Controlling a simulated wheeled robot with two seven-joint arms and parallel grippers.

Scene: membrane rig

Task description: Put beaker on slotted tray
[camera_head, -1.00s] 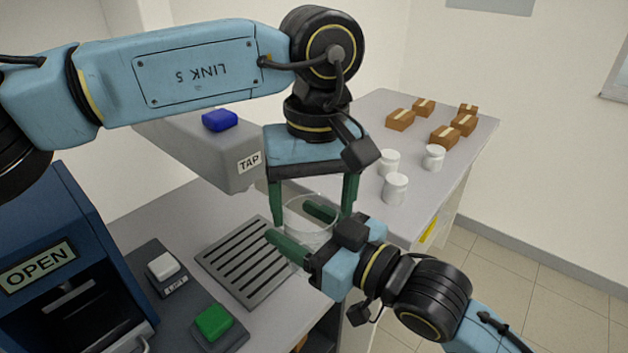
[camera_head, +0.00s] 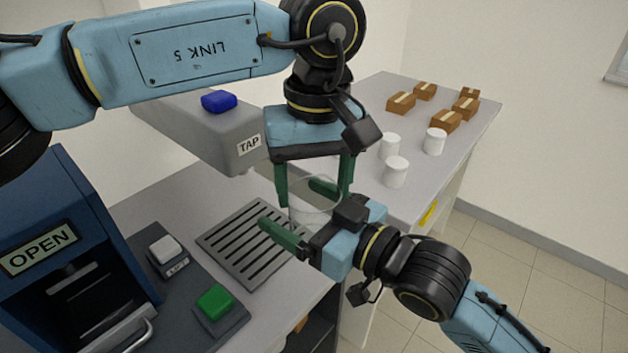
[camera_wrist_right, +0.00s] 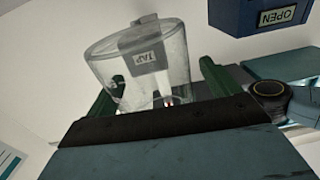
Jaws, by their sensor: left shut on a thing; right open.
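The clear glass beaker (camera_head: 315,192) is upright, held by my left gripper (camera_head: 314,199), whose two green fingers point down on either side of it. My right gripper (camera_head: 290,210) is open, with one finger on each side of the beaker's lower part. The right wrist view shows the beaker (camera_wrist_right: 145,62) between that gripper's fingers (camera_wrist_right: 158,88). The beaker's base is partly hidden by my right gripper in the head view. The slotted tray (camera_head: 214,233) is grey and lies on the counter, left of and below the beaker.
A blue machine marked OPEN (camera_head: 40,250) and a panel with white (camera_head: 165,247) and green (camera_head: 214,300) buttons are at left. White jars (camera_head: 396,172) and brown boxes (camera_head: 446,121) occupy the right counter.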

